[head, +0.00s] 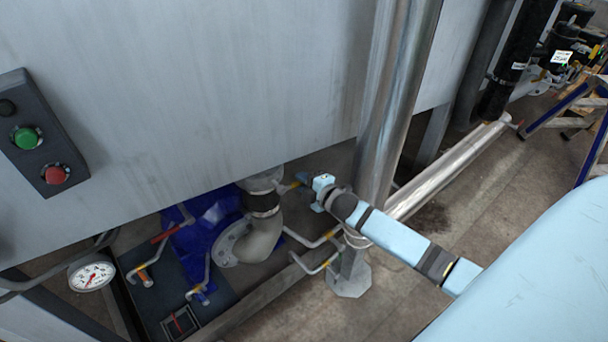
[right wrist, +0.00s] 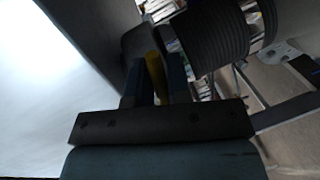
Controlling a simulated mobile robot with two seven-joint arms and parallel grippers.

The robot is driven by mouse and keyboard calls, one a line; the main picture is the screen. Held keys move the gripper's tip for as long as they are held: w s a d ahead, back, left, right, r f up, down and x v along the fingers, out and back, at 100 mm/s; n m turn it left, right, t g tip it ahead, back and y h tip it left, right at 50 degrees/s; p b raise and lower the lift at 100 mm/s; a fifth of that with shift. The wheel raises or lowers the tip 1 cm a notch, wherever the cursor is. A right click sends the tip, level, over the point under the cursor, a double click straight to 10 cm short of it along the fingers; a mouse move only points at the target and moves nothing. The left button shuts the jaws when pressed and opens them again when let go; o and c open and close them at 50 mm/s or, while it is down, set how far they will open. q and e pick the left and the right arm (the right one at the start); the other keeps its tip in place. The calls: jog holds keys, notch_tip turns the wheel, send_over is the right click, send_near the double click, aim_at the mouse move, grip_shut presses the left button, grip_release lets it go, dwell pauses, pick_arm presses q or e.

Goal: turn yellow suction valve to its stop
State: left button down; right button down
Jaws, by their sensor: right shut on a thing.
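The yellow suction valve handle (head: 287,188) shows as a short yellow piece by the pipe under the grey housing's lower edge. My right gripper (head: 303,178) reaches it from the right and is shut on it. In the right wrist view the yellow handle (right wrist: 155,72) stands between the two dark blue fingers of the right gripper (right wrist: 154,85). The fingers and the housing edge hide much of the handle, and the valve body cannot be made out clearly. My left gripper is not in view.
A grey pipe elbow (head: 262,238) and blue pump (head: 205,235) lie just below left. A steel column (head: 392,100) stands close behind my right wrist. Yellow-ended bent pipes (head: 312,241) run below it. A gauge (head: 92,275) and button box (head: 40,135) are at left.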

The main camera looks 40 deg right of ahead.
jog(key=shift+a+f+m+y+p, duration=0.25)
jog(key=shift+f+m+y+p, duration=0.1)
jog(key=shift+f+m, duration=0.35)
jog(key=a+f+m, duration=0.1)
jog(key=m, duration=0.1)
jog(key=a+f+m+y, duration=0.1)
jog(key=a+m, duration=0.1)
jog(key=m, duration=0.1)
jog(key=a+f+m+t, duration=0.1)
jog(key=f+m, duration=0.1)
jog(key=m, duration=0.1)
jog(key=shift+s+a+y+p, duration=0.25)
jog(key=shift+a+y+p, duration=0.05)
jog(key=shift+y+p, duration=0.1)
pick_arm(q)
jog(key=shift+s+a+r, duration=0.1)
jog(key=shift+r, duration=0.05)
pick_arm(e)
jog(key=shift+s+a+f+m+t+y, duration=0.1)
jog(key=shift+a+f+m+t+y, duration=0.1)
jog(key=shift+a+m, duration=0.6)
jog(key=shift+a+f+m+t+y, duration=0.15)
jog(key=shift+a+m, duration=0.35)
jog(key=shift+m, duration=0.6)
jog(key=shift+a+r, duration=0.1)
jog(key=c, duration=1.1)
grip_release()
